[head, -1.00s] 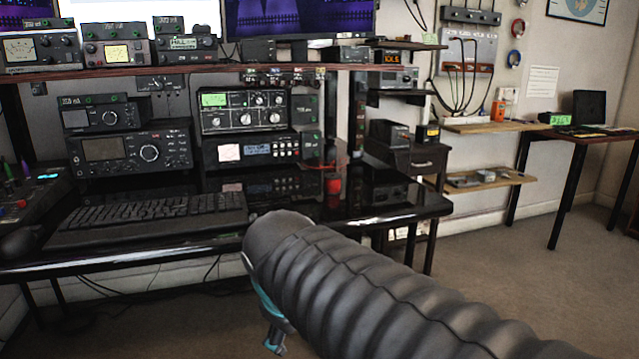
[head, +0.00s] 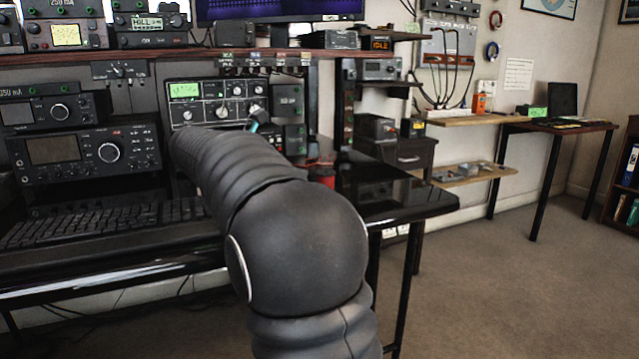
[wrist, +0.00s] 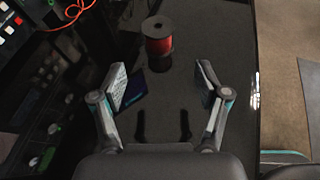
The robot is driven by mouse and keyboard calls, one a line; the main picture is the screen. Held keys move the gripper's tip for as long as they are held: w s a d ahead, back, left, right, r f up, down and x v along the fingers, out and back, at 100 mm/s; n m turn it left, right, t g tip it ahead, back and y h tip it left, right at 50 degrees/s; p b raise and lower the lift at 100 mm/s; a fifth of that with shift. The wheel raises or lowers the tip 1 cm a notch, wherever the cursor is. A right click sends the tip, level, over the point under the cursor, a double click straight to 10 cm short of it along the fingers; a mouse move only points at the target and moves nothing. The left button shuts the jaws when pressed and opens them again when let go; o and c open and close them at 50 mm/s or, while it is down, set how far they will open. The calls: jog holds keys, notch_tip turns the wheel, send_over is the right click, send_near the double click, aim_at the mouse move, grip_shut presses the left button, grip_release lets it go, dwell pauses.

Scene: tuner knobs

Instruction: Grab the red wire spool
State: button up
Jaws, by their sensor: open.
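In the head view a part of the red spool (head: 323,174) shows on the desk, just right of my arm. My gripper (wrist: 163,80) is open and empty, with its two fingers spread over the desk. The spool lies beyond the fingertips, roughly centred between them, and the gripper does not touch it. In the head view my arm hides most of the gripper; only a small teal bit shows near the radio.
The black desk (head: 400,205) ends at a right edge, with carpet beyond. Radios (head: 85,150) and a keyboard (head: 95,222) stand left of the spool. An orange-red cable (wrist: 72,14) lies left of the spool. A small drawer cabinet (head: 410,155) stands behind the desk.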

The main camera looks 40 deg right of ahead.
jog(key=b+x, duration=0.2)
jog(key=x, duration=1)
jog(key=shift+w+d+f, duration=0.15)
jog(key=shift+d+f, duration=0.1)
jog(key=shift+f, duration=0.05)
jog(key=c, duration=1.3)
